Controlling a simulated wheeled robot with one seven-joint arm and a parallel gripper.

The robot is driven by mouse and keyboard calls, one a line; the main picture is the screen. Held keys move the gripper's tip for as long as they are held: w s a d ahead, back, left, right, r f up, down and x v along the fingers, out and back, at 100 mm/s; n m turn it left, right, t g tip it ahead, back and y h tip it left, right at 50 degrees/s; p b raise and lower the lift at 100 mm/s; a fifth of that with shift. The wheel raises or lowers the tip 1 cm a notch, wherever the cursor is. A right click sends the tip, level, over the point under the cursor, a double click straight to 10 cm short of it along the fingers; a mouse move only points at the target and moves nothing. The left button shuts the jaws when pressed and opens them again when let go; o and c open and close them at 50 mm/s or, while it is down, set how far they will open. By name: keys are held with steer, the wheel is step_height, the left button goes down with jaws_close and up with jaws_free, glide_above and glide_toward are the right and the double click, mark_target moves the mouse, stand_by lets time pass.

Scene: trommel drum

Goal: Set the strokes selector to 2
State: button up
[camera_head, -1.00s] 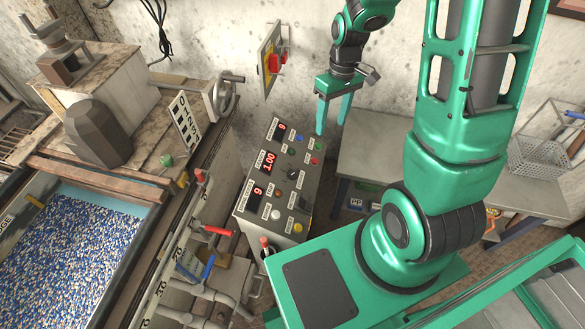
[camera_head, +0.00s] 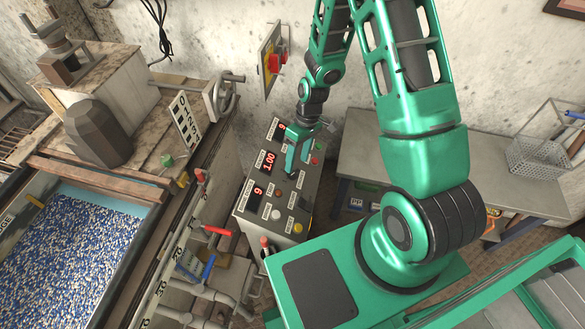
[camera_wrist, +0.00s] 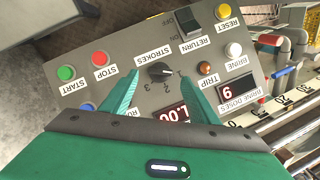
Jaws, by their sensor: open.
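The strokes selector (camera_wrist: 160,70) is a dark round knob on the grey control panel, below its STROKES label in the wrist view. Small numerals are printed around its lower side; its pale pointer mark seems to face right, but I cannot read the setting for certain. My gripper (camera_wrist: 160,77) is open, with one teal finger on each side of the knob. I cannot tell whether either finger touches it. In the head view my gripper (camera_head: 291,172) is over the middle of the panel and hides part of it, including the selector.
The control panel (camera_head: 262,205) carries red displays and several buttons. In the wrist view, a return switch (camera_wrist: 190,22), brown trip button (camera_wrist: 205,68) and red stop button (camera_wrist: 99,58) lie around the knob. A red wall switch (camera_head: 276,63) stands behind; a grey bench (camera_head: 375,150) is right.

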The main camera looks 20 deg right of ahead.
mark_target(294, 171)
steer(key=shift+x, duration=2.15)
steer(key=c, duration=1.1)
steer(key=shift+o, duration=0.3)
steer(key=shift+a, duration=0.25)
steer(key=shift+d, duration=0.2)
